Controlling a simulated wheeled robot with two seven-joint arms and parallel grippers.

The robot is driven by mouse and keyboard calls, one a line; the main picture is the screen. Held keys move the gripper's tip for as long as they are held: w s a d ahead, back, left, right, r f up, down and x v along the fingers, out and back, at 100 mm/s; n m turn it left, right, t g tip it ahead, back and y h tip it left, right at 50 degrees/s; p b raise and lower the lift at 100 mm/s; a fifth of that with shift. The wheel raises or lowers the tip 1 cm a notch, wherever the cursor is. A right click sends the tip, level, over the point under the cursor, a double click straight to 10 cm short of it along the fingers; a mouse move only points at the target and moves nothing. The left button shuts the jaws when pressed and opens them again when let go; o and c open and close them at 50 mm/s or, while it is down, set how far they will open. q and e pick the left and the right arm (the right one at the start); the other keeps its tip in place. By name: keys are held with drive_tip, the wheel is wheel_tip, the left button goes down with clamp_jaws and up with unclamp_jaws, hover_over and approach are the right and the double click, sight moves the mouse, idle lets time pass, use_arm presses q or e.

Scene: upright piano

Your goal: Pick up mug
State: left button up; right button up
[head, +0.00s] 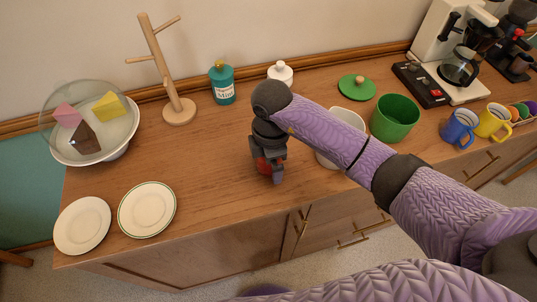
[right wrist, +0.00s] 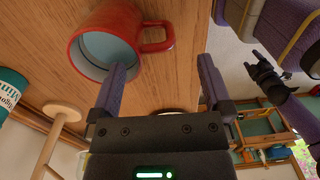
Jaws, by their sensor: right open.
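A red mug (right wrist: 100,45) with a pale blue inside shows in the right wrist view, its handle (right wrist: 157,37) toward the right. In the head view the red mug (head: 262,166) is mostly hidden behind my right gripper (head: 268,176) near the counter's middle. My right gripper (right wrist: 160,72) is open and empty. Its fingers point toward the mug, one close to the mug's rim and the other beyond the handle side. I cannot tell whether the near finger touches the mug. A blue mug (head: 459,128) and a yellow mug (head: 492,121) stand at the right. My left gripper is out of view.
Two plates (head: 82,225) (head: 147,209) lie at the front left. A cake bowl (head: 125,148) with a clear cover, a wooden mug tree (head: 179,111) and a teal Mint canister (head: 222,84) stand behind. A white pot (head: 346,117) and green pot (head: 394,118) are right.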

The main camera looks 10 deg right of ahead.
drive_tip(key=f, duration=0.1)
drive_tip(key=f+b, duration=0.1)
drive_tip(key=f, duration=0.3)
drive_tip(key=shift+w+d+f, duration=0.1)
drive_tip(key=shift+d+f, duration=0.15)
drive_tip(key=shift+d, duration=0.15)
clamp_jaws()
